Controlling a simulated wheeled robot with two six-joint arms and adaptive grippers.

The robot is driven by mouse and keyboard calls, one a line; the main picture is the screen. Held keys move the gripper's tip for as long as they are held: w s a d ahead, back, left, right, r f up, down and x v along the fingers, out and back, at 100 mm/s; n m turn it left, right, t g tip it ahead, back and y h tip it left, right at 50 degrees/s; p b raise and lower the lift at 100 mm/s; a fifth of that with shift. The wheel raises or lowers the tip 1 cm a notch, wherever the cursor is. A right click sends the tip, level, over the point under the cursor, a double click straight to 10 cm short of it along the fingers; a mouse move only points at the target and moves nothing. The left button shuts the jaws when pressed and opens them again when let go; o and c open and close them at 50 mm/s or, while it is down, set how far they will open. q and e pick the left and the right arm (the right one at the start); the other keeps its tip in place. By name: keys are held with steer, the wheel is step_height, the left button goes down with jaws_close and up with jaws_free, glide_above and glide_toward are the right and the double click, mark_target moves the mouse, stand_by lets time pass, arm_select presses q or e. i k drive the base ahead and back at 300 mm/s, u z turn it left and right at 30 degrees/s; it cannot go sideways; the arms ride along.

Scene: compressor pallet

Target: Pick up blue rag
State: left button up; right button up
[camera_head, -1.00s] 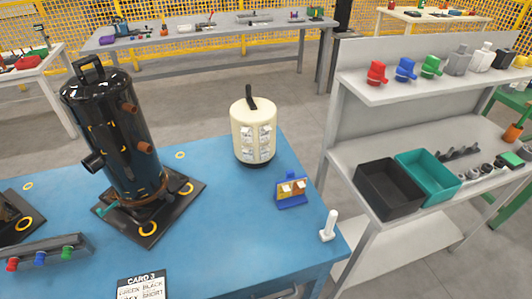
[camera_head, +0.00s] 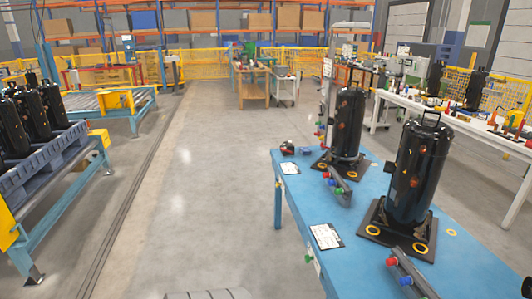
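I cannot make out a blue rag for certain. A small dark blue item (camera_head: 305,151) lies at the far left corner of the blue table (camera_head: 385,252), beside a small dark and red item (camera_head: 287,147). Both are too small to identify. Neither of my grippers is in view.
Two black compressors, one nearer (camera_head: 418,172) and one farther (camera_head: 348,122), stand on dark plates on the blue table. A blue pallet (camera_head: 50,165) with several black compressors is at the left. A white bench (camera_head: 462,122) stands at the right. The grey floor (camera_head: 190,190) between is open.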

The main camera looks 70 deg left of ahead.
mark_target(305, 151)
steer(key=u, duration=2.5)
steer(key=k, duration=1.2)
steer(key=u, duration=0.75)
steer(key=i, duration=3.95)
steer(key=z, duration=0.5)
steer(key=i, duration=1.15)
steer(key=z, duration=0.3)
